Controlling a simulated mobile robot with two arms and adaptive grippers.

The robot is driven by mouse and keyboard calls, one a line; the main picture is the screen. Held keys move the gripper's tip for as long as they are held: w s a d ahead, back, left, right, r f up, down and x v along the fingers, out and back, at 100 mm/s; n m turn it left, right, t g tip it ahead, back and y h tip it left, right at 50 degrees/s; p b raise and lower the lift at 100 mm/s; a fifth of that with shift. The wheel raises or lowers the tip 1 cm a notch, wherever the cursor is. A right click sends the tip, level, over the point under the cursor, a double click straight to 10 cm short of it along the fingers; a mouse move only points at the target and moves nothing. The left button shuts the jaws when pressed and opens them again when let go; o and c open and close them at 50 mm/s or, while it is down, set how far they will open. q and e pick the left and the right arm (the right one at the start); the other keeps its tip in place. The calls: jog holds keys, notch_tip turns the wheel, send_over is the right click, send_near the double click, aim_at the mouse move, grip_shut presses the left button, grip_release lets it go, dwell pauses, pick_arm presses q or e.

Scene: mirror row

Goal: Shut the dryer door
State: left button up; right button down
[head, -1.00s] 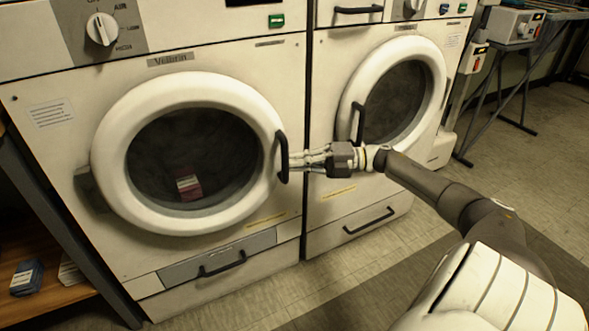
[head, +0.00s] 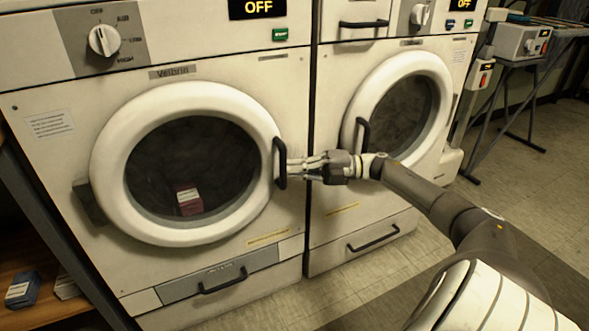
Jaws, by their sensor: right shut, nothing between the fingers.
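The dryer door (head: 107,180) is a round white ring with dark glass on the front of the left machine. It looks flush with the front panel, or nearly so; a small gap could not be told from here. Its black handle (head: 280,162) is on the right side and its hinge (head: 89,202) on the left. My right gripper (head: 293,168) is shut and empty, with its fingertips at the handle's right side; whether they touch it I cannot tell. A red and white box (head: 189,200) shows through the glass. My left gripper is not in view.
A second machine (head: 330,235) with a similar round door (head: 365,97) stands close on the right, behind my right gripper. A wooden shelf with a blue box (head: 22,290) is at the lower left. The floor (head: 385,262) in front is clear.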

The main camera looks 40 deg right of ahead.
aim_at(278, 134)
notch_tip(278, 134, up, 10)
dwell(0.5)
